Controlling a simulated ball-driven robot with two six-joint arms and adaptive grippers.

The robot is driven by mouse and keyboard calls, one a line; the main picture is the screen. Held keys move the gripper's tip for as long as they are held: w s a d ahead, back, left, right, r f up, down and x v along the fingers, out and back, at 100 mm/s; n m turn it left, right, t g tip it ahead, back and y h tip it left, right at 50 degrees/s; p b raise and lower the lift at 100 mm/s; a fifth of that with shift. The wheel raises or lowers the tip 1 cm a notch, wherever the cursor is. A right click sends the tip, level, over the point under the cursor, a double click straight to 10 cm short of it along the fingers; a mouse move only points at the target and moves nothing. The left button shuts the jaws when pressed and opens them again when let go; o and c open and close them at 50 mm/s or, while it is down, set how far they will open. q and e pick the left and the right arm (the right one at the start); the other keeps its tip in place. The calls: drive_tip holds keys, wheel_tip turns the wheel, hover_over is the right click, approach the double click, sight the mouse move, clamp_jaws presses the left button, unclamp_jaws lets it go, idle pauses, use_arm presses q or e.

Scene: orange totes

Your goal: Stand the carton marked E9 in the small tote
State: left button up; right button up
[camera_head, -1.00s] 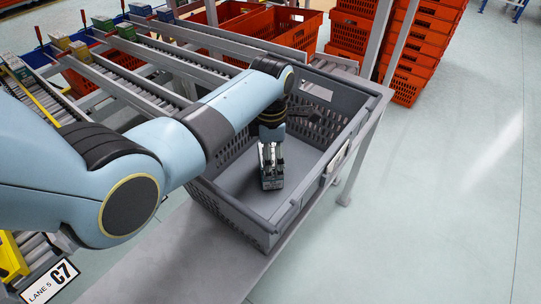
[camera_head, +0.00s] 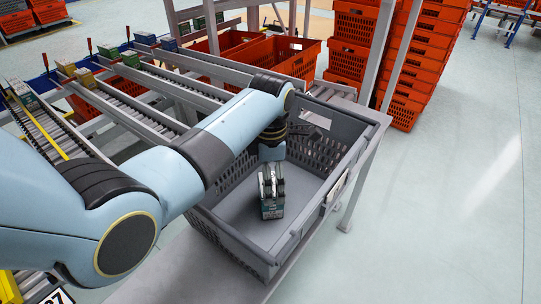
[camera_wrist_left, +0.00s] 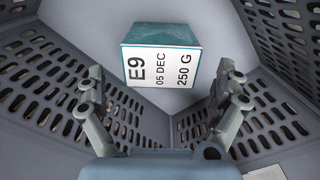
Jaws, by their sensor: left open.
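The carton marked E9 (camera_head: 272,209) stands on the floor of the grey tote (camera_head: 240,254), near its middle. In the left wrist view the carton (camera_wrist_left: 165,68) shows a teal end and a white label reading E9, 05 DEC, 250 G. My left gripper (camera_head: 270,180) reaches down into the tote, just above the carton. In the left wrist view the gripper's fingers (camera_wrist_left: 162,82) are spread wide, one on each side of the label, with visible gaps to the carton. My right gripper is not in view.
The tote's perforated walls surround the gripper closely. The tote sits on a grey bench (camera_head: 182,262). Roller lanes (camera_head: 125,97) with small cartons lie at the left. Orange totes (camera_head: 352,48) are stacked behind. Open floor (camera_head: 450,200) lies to the right.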

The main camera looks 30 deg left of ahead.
use_arm(q)
wheel_tip(320, 180, up, 9)
drive_tip(key=shift+r, duration=0.15)
idle(0.4)
wheel_tip(320, 180, down, 12)
drive_tip(key=shift+f+b, duration=0.15)
drive_tip(key=shift+b, duration=0.2)
drive_tip(key=shift+r, duration=1.1)
